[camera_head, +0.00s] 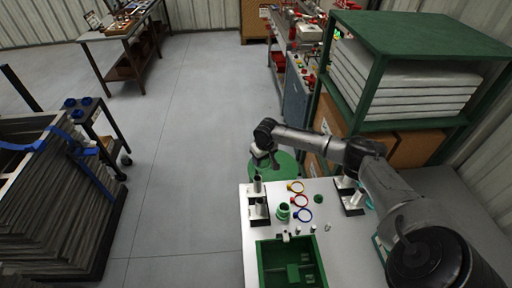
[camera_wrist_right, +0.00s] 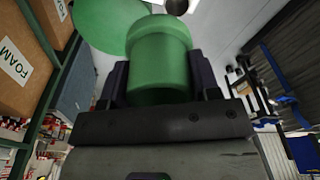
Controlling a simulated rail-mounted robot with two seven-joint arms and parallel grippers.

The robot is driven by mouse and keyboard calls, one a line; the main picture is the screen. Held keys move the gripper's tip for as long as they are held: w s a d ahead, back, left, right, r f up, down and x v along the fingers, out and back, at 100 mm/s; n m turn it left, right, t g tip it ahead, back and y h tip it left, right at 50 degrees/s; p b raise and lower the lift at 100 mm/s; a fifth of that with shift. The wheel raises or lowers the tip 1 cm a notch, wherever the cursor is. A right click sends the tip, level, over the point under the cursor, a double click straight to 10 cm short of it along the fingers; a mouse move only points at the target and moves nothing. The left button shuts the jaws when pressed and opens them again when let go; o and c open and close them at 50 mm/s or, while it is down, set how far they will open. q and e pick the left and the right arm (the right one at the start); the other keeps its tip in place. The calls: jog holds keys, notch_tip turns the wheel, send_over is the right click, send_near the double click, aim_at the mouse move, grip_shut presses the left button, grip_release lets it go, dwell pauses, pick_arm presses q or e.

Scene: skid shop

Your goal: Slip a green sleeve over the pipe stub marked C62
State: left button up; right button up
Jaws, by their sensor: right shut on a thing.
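My right gripper (camera_head: 264,160) is above the far left corner of the white table. In the right wrist view it is shut on a green sleeve (camera_wrist_right: 160,62), with a dark finger on each side. In the head view the held sleeve is hard to make out. Just below the gripper, a stand with pipe stubs (camera_head: 258,207) is on the table; its tallest stub (camera_head: 257,184) has a dark top. Gripper and stub look apart. Another green sleeve (camera_head: 283,212) stands to its right. I cannot read a C62 mark. My left gripper is out of view.
A green tray (camera_head: 262,266) is at the table's near side. A second stand (camera_head: 349,197) is farther right, near my right arm. A green rack (camera_head: 420,38) stands behind.

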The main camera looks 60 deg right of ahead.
jog(key=shift+w+a+f, duration=0.2)
jog(key=shift+a+f, duration=0.1)
jog(key=shift+a, duration=0.25)
jog(key=shift+w+a+f, duration=0.15)
jog(key=shift+a+f, duration=0.15)
jog(key=shift+a, duration=0.25)
jog(key=shift+w+a+f, duration=0.1)
jog(key=shift+w+a, duration=0.05)
jog(key=shift+a, duration=0.1)
jog(key=shift+w+d+n, duration=0.1)
jog(key=shift+d+n, duration=0.15)
jog(key=shift+n, duration=0.05)
jog(key=shift+f+b, duration=0.15)
jog(key=shift+b, duration=0.25)
jog(key=shift+f+b, duration=0.4)
jog(key=shift+b, duration=0.05)
jog(key=f+b, duration=0.2)
jog(key=b, duration=0.1)
jog(key=shift+f, duration=0.1)
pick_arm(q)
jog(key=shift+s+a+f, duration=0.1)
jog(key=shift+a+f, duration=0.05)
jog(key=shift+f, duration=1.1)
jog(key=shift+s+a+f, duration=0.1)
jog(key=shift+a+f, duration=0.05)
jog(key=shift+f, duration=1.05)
pick_arm(e)
jog(key=shift+f, duration=0.85)
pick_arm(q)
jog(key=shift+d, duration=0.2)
